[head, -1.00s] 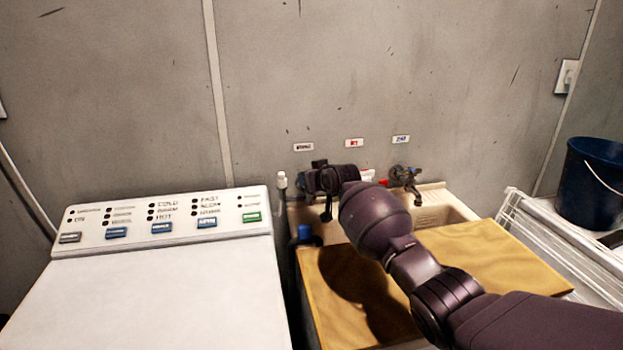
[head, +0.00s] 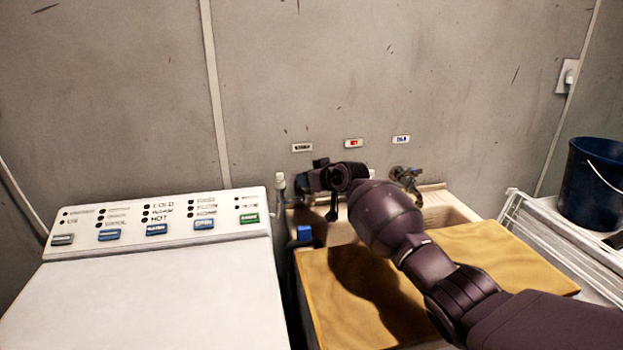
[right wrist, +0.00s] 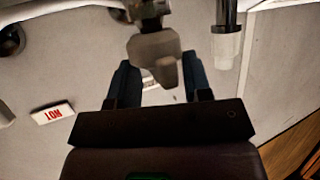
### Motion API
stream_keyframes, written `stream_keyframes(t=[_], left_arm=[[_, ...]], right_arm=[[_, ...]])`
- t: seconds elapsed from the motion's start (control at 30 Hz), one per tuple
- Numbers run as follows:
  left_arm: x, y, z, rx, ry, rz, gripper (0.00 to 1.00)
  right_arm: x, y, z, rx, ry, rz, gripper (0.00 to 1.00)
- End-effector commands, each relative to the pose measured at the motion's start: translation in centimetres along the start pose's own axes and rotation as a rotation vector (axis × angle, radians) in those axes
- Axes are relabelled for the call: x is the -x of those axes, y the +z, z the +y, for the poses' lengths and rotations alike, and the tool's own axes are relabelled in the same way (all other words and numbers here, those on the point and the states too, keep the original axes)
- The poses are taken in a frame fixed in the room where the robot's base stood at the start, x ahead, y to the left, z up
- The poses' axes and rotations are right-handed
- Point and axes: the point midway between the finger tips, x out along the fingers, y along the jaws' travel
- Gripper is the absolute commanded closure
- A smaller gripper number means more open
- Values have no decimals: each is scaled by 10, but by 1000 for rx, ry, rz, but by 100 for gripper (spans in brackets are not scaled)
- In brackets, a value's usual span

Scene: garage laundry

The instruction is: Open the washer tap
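The washer tap is mostly hidden behind my right gripper (head: 325,178) in the head view, below the leftmost wall label (head: 302,148). In the right wrist view, a grey tap handle (right wrist: 155,48) lies between the fingertips of my right gripper (right wrist: 158,78). The two dark blue fingers are apart, one on each side of the handle, with gaps showing. Whether either finger touches it I cannot tell. My left gripper is not in view.
Another tap (head: 407,177) is on the right above the sink (head: 440,205). A wooden board (head: 500,255) covers the sink's front. The washer (head: 150,290) stands left. A white-tipped pipe (right wrist: 226,48) is close beside the handle. A blue bucket (head: 592,185) stands far right.

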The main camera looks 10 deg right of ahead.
Motion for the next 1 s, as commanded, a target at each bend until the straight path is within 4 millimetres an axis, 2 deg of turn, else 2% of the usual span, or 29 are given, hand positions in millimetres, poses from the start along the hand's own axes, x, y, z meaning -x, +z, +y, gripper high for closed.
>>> stream_keyframes(t=[0.1, 0.57, 0.77, 1.0], left_arm=[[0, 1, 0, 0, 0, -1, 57], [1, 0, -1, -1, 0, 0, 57], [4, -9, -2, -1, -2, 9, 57], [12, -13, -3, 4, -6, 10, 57]], right_arm=[[-2, 4, -5, -2, -8, -6, 42], [2, 0, -1, 0, -2, -1, 42], [22, -3, 0, 1, 0, 2, 42], [58, -2, -2, 3, -2, 1, 42]])
